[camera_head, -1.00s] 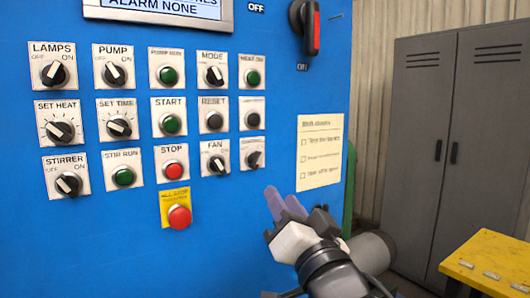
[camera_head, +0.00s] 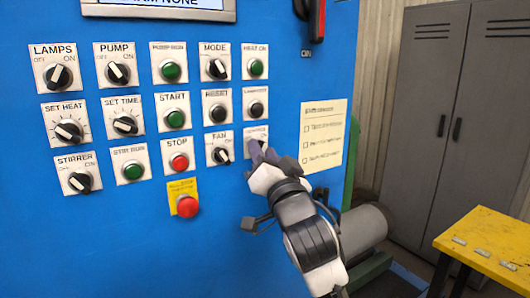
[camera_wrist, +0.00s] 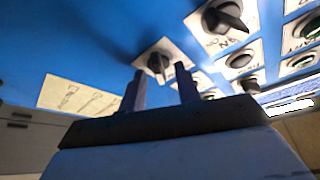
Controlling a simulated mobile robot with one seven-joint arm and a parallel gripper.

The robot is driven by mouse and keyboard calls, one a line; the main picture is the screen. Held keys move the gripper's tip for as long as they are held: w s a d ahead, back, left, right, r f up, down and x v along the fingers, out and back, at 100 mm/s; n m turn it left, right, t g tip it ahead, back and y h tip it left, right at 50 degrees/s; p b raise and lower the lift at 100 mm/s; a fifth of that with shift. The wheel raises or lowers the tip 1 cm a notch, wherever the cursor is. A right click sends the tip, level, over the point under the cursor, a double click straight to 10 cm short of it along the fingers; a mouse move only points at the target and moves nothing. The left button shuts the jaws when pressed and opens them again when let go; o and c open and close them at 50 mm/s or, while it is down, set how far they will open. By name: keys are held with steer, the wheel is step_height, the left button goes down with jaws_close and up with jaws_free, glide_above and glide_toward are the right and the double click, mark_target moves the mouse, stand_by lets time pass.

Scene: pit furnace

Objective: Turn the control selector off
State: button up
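The control selector (camera_head: 249,143) is a small square plate labelled CONTROL at the right end of the lower knob row on the blue panel. My gripper's fingers (camera_head: 258,153) cover most of it in the head view, so its knob's pointing direction is hidden there. In the wrist view, a black knob on a white plate (camera_wrist: 155,62) shows just beyond and between my two fingertips (camera_wrist: 160,70). The fingers are apart with a gap between them. I cannot tell whether either one touches the knob.
The FAN knob (camera_head: 220,155) is close on the left, and a black button (camera_head: 255,108) is just above. A paper checklist (camera_head: 323,135) is on the right. A red emergency stop button (camera_head: 187,206) sits lower left. A yellow table (camera_head: 490,240) and grey locker (camera_head: 430,90) stand right.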

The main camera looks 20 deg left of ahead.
jaws_close()
steer(key=shift+f+n+b, duration=0.1)
steer(key=shift+n+b, duration=0.2)
steer(key=shift+w+d+n+g+y+b, duration=0.1)
steer(key=shift+n+g+y+b, duration=1.2)
steer(key=shift+n, duration=1.5)
steer(key=shift+a+n+g+y+b, duration=0.1)
steer(key=shift+n+g+y+b, duration=0.65)
steer(key=shift+n+b, duration=1.6)
steer(key=shift+w+d+n+g+y+b, duration=0.1)
steer(key=shift+n+g+y+b, duration=0.85)
steer(key=shift+n, duration=2.3)
steer(key=shift+g, duration=0.5)
